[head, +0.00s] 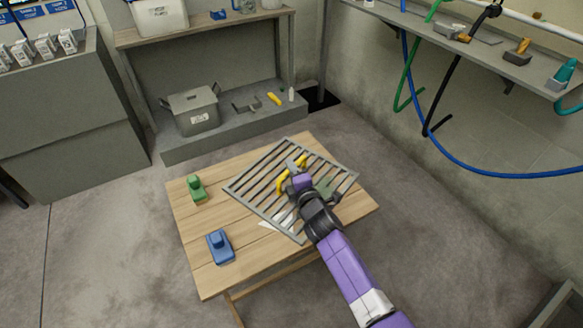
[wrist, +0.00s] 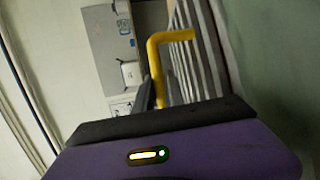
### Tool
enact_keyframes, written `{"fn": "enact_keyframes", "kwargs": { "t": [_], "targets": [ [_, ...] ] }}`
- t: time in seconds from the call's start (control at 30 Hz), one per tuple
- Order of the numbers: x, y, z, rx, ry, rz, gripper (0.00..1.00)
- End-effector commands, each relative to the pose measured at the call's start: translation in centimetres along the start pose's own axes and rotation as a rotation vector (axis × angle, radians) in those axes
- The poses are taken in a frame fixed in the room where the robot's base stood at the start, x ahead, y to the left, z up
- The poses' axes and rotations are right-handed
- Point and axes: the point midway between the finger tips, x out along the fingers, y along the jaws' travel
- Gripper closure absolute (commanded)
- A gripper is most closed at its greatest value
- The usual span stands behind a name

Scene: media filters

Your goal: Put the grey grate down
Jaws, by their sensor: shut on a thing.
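The grey grate (head: 264,187) is a square frame of parallel bars with a yellow handle (head: 283,184). In the head view it shows over the wooden table (head: 200,255), turned at an angle to it. My gripper (head: 297,174) is shut on the grate at its yellow handle. In the wrist view the yellow handle (wrist: 154,52) and the grey bars (wrist: 203,62) stand just beyond my gripper. My arm hides part of the grate's near right side. I cannot tell whether the grate touches the table.
A green block-shaped tool (head: 196,188) and a blue one (head: 220,247) stand on the table's left side. A white sheet (head: 272,224) lies partly under the grate. Behind is a low shelf with a grey lidded box (head: 194,108). Hoses hang at the right wall.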

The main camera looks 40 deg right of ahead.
Motion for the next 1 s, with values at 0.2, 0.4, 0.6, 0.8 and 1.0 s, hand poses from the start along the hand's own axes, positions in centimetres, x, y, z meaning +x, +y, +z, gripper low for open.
{"fn": "enact_keyframes", "kwargs": {
  "t": [0.2, 0.4, 0.6, 0.8, 1.0],
  "targets": [
    [0.1, 0.6, 0.0, 0.000, 0.001, 0.011, 1.00],
    [0.0, -0.1, 0.0, 0.000, 0.000, 0.000, 0.66],
    [0.0, -0.1, 0.0, 0.000, 0.000, 0.000, 0.64],
    [0.0, 0.3, 0.0, 0.000, 0.000, 0.000, 0.64],
    [-2.8, 0.2, 0.0, 0.000, 0.001, -0.003, 0.64]
  ]
}}
